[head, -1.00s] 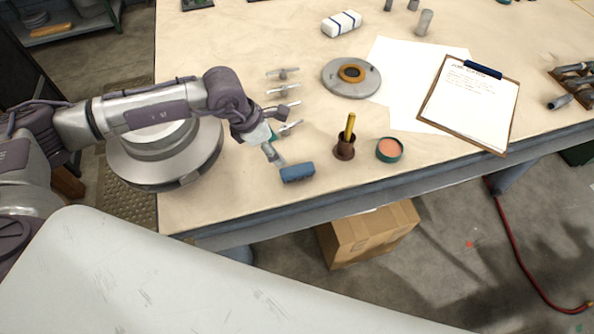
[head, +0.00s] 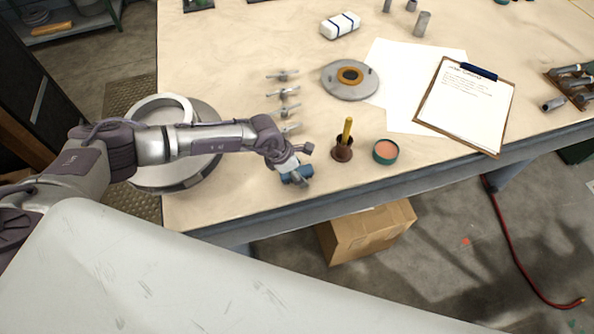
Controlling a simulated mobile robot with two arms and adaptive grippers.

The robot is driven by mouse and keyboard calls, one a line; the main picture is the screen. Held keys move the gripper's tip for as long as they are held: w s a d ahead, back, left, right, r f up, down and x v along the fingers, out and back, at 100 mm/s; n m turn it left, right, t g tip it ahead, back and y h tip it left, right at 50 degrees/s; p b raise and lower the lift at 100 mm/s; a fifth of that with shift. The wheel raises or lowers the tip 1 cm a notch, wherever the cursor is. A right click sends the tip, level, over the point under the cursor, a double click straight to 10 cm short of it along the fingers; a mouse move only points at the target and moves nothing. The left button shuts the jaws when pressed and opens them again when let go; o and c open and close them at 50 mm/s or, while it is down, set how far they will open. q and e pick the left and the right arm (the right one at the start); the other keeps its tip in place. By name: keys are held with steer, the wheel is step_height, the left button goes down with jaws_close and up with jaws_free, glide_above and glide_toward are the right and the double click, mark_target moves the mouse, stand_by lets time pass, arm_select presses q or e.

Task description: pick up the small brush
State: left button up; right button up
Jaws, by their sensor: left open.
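A yellow handle, which looks like the small brush (head: 347,131), stands nearly upright in a small brown pot (head: 342,152) near the table's front edge. Its lower end is hidden inside the pot. My left gripper (head: 304,168) is open, to the left of the pot and apart from the brush. My right gripper is out of view.
An open round tin with pinkish contents (head: 385,151) stands just right of the pot. Several small metal parts (head: 283,92) lie in a column behind my left gripper. A flanged disc (head: 350,90), papers and a clipboard (head: 467,105) lie farther back.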

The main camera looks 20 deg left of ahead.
arm_select(q)
steer(key=shift+f+b, duration=0.3)
steer(key=shift+f, duration=0.05)
stand_by(0.4)
steer(key=shift+s, duration=0.1)
jaws_close()
stand_by(0.3)
